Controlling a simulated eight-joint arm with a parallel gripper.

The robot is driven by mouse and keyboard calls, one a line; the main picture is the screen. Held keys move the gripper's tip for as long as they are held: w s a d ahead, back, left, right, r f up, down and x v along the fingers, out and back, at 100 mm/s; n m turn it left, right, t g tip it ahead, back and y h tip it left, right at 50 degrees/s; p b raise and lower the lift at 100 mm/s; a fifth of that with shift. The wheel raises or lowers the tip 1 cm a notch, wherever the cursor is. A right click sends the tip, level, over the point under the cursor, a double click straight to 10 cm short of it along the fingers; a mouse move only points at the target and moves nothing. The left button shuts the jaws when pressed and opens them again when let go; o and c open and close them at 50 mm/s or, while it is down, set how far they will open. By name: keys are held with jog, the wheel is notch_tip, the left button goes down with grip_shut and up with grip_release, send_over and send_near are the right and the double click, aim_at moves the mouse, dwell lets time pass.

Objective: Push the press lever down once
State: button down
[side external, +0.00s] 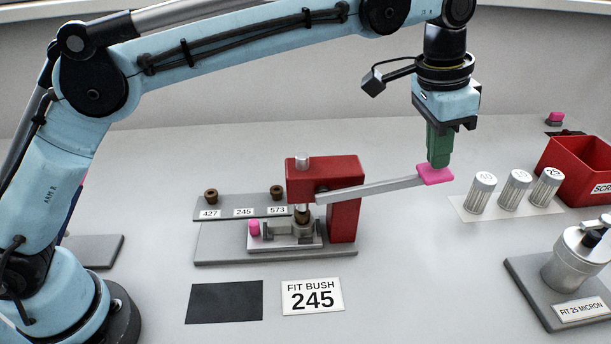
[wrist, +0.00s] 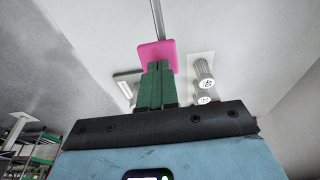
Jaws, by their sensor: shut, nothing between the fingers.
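The red press (side external: 345,215) stands on a grey base plate in the middle of the table. Its grey lever (side external: 375,189) reaches right and slightly upward to a pink end pad (side external: 436,175). In the wrist view the pink pad (wrist: 157,52) lies just beyond the fingertips. My gripper (side external: 438,163) has green fingers, shut and empty, pointing down at the top of the pad. The tips look in contact with it or very close; I cannot tell which. Under the press ram, a dark bush (side external: 302,214) sits on a small metal fixture (side external: 290,236).
A card reading FIT BUSH 245 (side external: 312,296) and a black mat (side external: 225,302) lie in front. Several silver cylinders (side external: 515,189), a red scrap bin (side external: 575,175) and a metal device (side external: 575,262) stand right.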

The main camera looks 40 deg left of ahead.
dwell(0.4)
notch_tip(320, 180, down, 9)
jog(key=shift+r, duration=0.2)
dwell(1.9)
jog(key=shift+r, duration=0.1)
jog(key=shift+r, duration=5.65)
